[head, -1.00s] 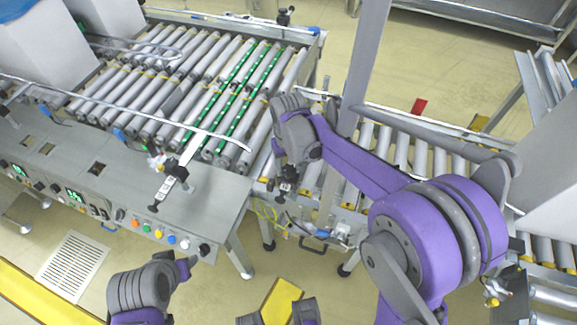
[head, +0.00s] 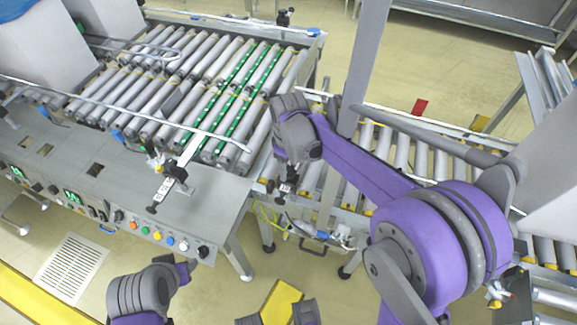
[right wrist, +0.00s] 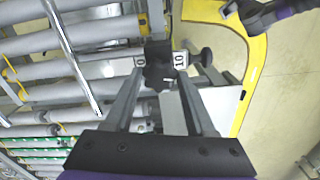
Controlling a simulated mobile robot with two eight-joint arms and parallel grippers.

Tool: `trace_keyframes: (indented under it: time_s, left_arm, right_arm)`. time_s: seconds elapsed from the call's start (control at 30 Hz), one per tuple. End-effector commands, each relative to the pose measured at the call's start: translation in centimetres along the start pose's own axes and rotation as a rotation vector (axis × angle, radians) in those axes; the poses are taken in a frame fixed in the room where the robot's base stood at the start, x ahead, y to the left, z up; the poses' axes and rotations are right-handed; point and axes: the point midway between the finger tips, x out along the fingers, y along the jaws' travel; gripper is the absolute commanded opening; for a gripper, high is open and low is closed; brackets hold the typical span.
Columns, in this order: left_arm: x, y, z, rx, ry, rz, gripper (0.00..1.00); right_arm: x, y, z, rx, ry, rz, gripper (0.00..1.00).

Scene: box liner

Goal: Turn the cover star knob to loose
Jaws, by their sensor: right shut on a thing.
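The cover star knob (right wrist: 158,77) is black and sits between the two grey fingers of my right gripper (right wrist: 156,84) in the right wrist view. The fingers are shut on it and cover its sides. White plates marked 0 and 10 flank it. In the head view my right gripper (head: 285,180) is small and dark at the near end of the right-hand conveyor, and the knob is hard to make out there. My left gripper (head: 186,270) is at the lower left, apart from the machines; its fingers are not clear.
A roller conveyor (head: 185,90) with some green rollers fills the back left, with a grey control panel (head: 70,190) in front. Another roller conveyor (head: 400,155) runs behind my right arm. A grey post (head: 362,60) stands close to that arm. The floor in front is open.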

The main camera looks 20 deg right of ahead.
Motion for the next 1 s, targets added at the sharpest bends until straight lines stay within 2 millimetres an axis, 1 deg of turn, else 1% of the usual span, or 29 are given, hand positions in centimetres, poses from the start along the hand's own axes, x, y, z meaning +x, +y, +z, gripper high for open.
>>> trace_keyframes:
  time_s: [0.53, 0.57, 0.6, 0.67, 0.7, 0.73, 1.0]
  left_arm:
    - [0.01, 0.0, 0.01, 0.0, 0.0, 0.0, 0.5]
    - [0.01, 0.0, 0.0, 0.0, 0.0, 0.0, 0.5]
    - [0.01, 0.0, 0.0, 0.0, 0.0, 0.0, 0.5]
    - [0.01, 0.0, 0.0, 0.0, 0.0, 0.0, 0.5]
    - [0.01, 0.0, 0.01, 0.0, 0.0, 0.0, 0.5]
    - [0.01, 0.0, 0.01, 0.0, 0.0, 0.0, 0.5]
    - [0.01, 0.0, 0.01, 0.0, 0.0, 0.0, 0.5]
  right_arm:
    - [-0.07, 0.05, -0.11, -0.026, 0.003, 0.002, 0.0]
    - [-0.07, 0.05, -0.11, -0.026, 0.003, 0.001, 0.59]
    - [-0.07, 0.05, -0.11, -0.026, 0.003, 0.001, 0.66]
    - [-0.06, 0.04, -0.1, -0.026, 0.003, 0.001, 0.77]
    - [-0.05, 0.03, -0.09, -0.026, 0.002, 0.001, 0.84]
    - [-0.05, 0.03, -0.08, -0.026, 0.002, 0.001, 0.85]
    - [-0.1, 0.0, -0.04, -0.025, 0.001, 0.0, 0.85]
